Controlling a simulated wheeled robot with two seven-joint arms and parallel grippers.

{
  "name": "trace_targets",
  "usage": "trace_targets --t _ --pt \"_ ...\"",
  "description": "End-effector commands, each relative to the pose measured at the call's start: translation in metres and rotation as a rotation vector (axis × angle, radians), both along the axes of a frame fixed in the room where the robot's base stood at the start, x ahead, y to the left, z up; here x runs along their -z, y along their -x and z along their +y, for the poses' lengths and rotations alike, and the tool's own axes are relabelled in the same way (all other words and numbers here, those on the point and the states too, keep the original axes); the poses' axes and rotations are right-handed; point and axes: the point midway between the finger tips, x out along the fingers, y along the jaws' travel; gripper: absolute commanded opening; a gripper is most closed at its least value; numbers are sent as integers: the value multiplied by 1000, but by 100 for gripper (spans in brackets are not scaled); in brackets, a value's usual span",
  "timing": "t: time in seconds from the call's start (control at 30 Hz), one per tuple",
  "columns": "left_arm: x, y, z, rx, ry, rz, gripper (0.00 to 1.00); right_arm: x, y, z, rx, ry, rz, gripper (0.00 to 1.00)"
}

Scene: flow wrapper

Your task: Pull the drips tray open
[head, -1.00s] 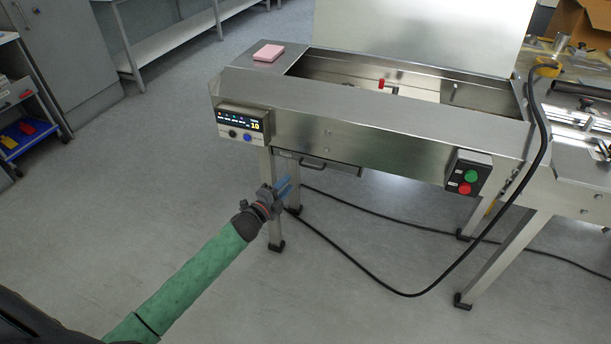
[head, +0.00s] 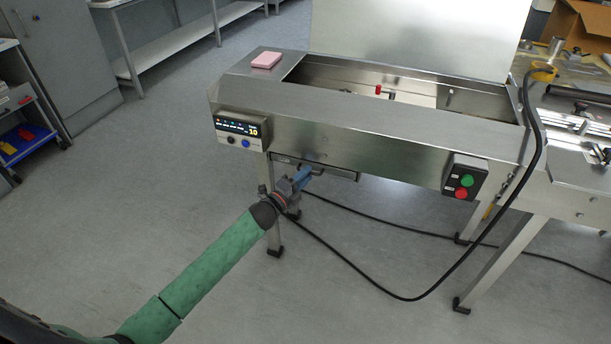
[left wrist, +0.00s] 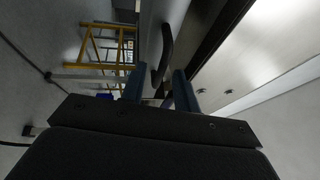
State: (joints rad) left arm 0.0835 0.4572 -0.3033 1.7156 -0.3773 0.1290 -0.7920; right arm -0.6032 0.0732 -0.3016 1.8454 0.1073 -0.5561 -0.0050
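The drips tray (head: 340,174) is a thin metal drawer under the front of the steel machine. Its front also shows in the left wrist view (left wrist: 205,45). It has a dark bar handle (left wrist: 164,50), which in the head view lies partly behind my fingers. My left gripper (head: 305,174) is at the handle, its blue fingers pointing up towards it. In the left wrist view the two fingers (left wrist: 160,88) stand apart, with the handle's lower end between or just beyond their tips. I cannot tell whether they touch it. My right gripper is not in view.
The control panel (head: 240,130) sits above left of the tray, the red and green button box (head: 465,177) to the right. A machine leg (head: 272,230) stands close to my left arm. A black cable (head: 400,298) loops across the floor. Floor in front is otherwise free.

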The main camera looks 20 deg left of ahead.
Motion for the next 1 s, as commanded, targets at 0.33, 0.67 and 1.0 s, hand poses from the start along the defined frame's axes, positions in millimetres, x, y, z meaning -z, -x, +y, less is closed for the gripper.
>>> trace_targets --t 0.33,0.67,1.0 --pt "-1 -6 -2 -1 0 1 31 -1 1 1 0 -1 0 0" --pt "-1 -6 -2 0 0 1 0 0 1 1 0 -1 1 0" --pt "-1 7 -2 0 1 3 0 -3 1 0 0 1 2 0"
